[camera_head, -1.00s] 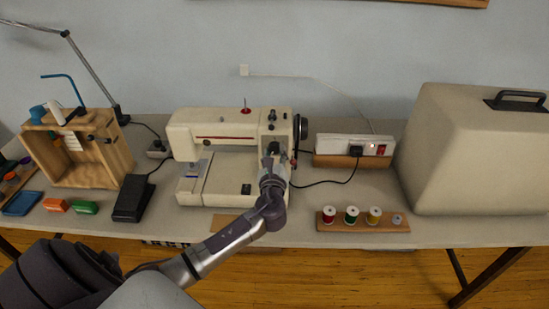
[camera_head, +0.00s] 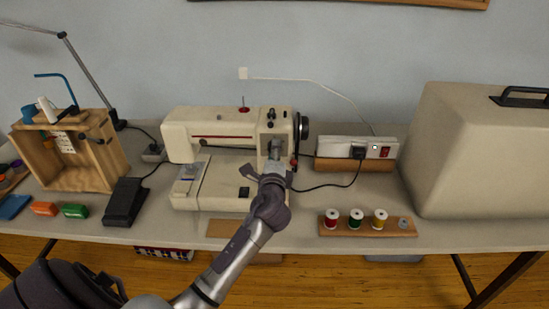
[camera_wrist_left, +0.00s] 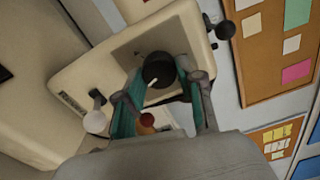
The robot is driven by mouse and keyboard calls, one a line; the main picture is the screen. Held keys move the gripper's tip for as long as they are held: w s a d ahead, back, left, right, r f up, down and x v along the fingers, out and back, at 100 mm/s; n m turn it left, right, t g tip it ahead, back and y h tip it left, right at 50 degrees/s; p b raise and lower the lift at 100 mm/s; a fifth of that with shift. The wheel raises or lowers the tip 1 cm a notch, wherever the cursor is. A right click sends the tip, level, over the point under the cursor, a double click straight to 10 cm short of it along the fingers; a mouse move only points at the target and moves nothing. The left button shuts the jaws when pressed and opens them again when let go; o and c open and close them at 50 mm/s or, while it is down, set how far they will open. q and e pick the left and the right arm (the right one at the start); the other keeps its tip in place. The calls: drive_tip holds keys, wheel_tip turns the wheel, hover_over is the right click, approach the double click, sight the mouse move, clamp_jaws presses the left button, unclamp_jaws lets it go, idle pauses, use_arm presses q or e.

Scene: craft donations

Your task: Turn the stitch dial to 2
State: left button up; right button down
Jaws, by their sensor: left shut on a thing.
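The cream sewing machine (camera_head: 218,128) stands on the table, its right-hand column facing me. In the left wrist view, a round black dial (camera_wrist_left: 158,68) with a white pointer mark sits in a recess on the machine's face. In the head view, the left gripper (camera_head: 274,154) covers most of the dial. No numbers around the dial are readable. My right gripper is not in view.
A black foot pedal (camera_head: 125,202) lies left of the machine. A power strip (camera_head: 335,147) and a spool rack (camera_head: 345,229) are to its right, with a large cream case (camera_head: 480,160) beyond. In the wrist view, a white knob (camera_wrist_left: 95,122) and a red-brown knob (camera_wrist_left: 146,121) are near the fingers.

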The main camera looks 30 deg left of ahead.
use_arm(q)
drive_tip(key=n+b, duration=0.2)
drive_tip(key=n, duration=0.2)
drive_tip(key=shift+f+n, duration=0.15)
drive_tip(key=shift+n, duration=0.15)
drive_tip(key=shift+n+b, duration=0.5)
drive_tip(key=shift+n, duration=1.1)
drive_tip(key=o, duration=1.1)
drive_tip(key=shift+o, duration=0.2)
drive_tip(key=v, duration=1.2)
